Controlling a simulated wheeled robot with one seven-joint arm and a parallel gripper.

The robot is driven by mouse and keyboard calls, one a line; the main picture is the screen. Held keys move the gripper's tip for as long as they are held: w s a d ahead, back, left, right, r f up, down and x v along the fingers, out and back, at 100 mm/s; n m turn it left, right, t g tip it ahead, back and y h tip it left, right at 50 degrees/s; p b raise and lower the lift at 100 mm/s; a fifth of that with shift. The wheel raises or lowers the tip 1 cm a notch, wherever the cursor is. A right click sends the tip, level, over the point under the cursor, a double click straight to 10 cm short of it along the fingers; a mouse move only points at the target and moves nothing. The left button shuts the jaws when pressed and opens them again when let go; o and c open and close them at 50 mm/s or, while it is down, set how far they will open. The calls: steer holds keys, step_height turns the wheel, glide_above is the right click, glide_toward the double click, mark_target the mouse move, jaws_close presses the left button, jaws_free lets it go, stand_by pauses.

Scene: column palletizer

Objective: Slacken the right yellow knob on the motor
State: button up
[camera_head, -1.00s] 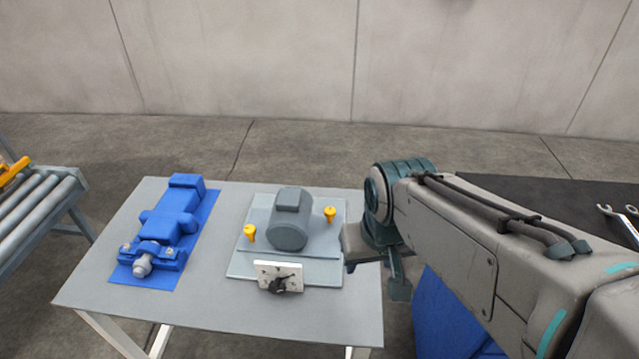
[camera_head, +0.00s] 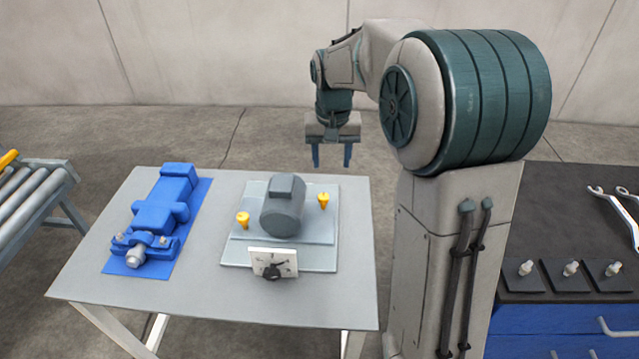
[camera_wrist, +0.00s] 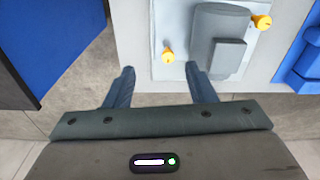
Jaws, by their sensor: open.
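The grey motor (camera_head: 283,205) stands on a light plate (camera_head: 235,255) on the table, with a yellow knob on each side. The right yellow knob (camera_head: 323,200) is upright at the motor's right; in the wrist view it is the nearer knob (camera_wrist: 168,57), left of the motor (camera_wrist: 218,45). The left yellow knob (camera_head: 243,219) also shows in the wrist view (camera_wrist: 262,22). My gripper (camera_head: 332,160) is open and empty, pointing down, above and beyond the right knob in the head view. In the wrist view the knob lies ahead, between the fingertip directions (camera_wrist: 160,72).
A blue pump (camera_head: 160,210) on a blue mat stands left on the table (camera_head: 200,300). A white plate with a dark switch (camera_head: 273,263) is in front of the motor. A dark-topped blue cabinet (camera_head: 570,325) with wrenches (camera_head: 615,205) is at right; a roller conveyor (camera_head: 30,195) is at left.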

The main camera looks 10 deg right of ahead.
glide_above(323, 196)
step_height(323, 196, down, 5)
steer(key=shift+m+g, duration=0.4)
step_height(323, 196, down, 14)
steer(key=shift+s+f, duration=0.1)
steer(key=shift+f, duration=0.1)
steer(key=c, duration=1)
